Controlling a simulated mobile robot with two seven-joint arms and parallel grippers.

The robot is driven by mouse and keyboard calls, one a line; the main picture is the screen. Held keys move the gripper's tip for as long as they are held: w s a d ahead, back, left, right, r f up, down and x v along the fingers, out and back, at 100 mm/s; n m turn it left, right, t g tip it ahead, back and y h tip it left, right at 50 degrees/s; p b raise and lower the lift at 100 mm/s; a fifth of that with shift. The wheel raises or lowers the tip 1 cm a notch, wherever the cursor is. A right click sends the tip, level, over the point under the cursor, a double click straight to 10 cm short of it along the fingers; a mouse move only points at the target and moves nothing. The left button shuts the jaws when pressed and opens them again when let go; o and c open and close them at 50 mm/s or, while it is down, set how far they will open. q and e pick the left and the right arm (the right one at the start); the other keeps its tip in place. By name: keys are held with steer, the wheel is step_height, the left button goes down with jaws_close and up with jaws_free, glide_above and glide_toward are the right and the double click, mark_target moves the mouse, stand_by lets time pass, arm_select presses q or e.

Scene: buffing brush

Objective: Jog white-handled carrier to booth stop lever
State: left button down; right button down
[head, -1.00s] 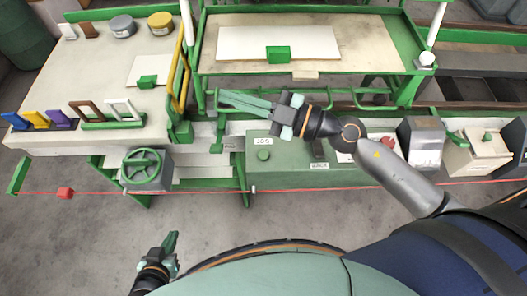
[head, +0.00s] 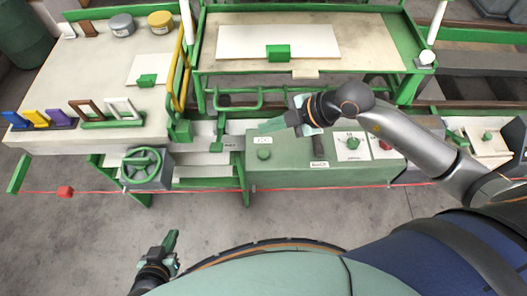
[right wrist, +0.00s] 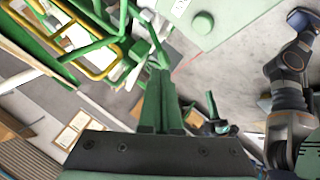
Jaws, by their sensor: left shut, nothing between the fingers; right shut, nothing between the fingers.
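My right gripper (head: 268,126) is shut and empty, pointing left above the green control box (head: 285,178). Its shut fingers also show in the right wrist view (right wrist: 160,100). A round green button (head: 264,154) sits on the box just below the fingertips, under a small white label that looks like JOG. The button also shows in the right wrist view (right wrist: 203,23). A white frame-shaped handle (head: 121,106) stands beside a brown one on the left table. A green upright piece (head: 219,130), possibly a lever, stands left of the box. My left gripper (head: 171,241) is shut and empty, low at left.
A dark lever (head: 318,148) labelled BACK and a dial plate (head: 352,145) are on the box. A green handwheel (head: 146,168) is at left. Yellow rails (head: 180,75) edge the left table (head: 60,85). A red line crosses in front; the floor there is clear.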

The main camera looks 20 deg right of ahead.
steer(key=b, duration=0.7)
glide_above(268, 153)
step_height(268, 153, down, 8)
steer(key=shift+r, duration=0.2)
steer(key=shift+f+b, duration=0.35)
steer(key=shift+f, duration=0.1)
steer(key=shift+s, duration=0.1)
steer(key=shift+f, duration=0.15)
stand_by(0.9)
steer(key=shift+f, duration=0.3)
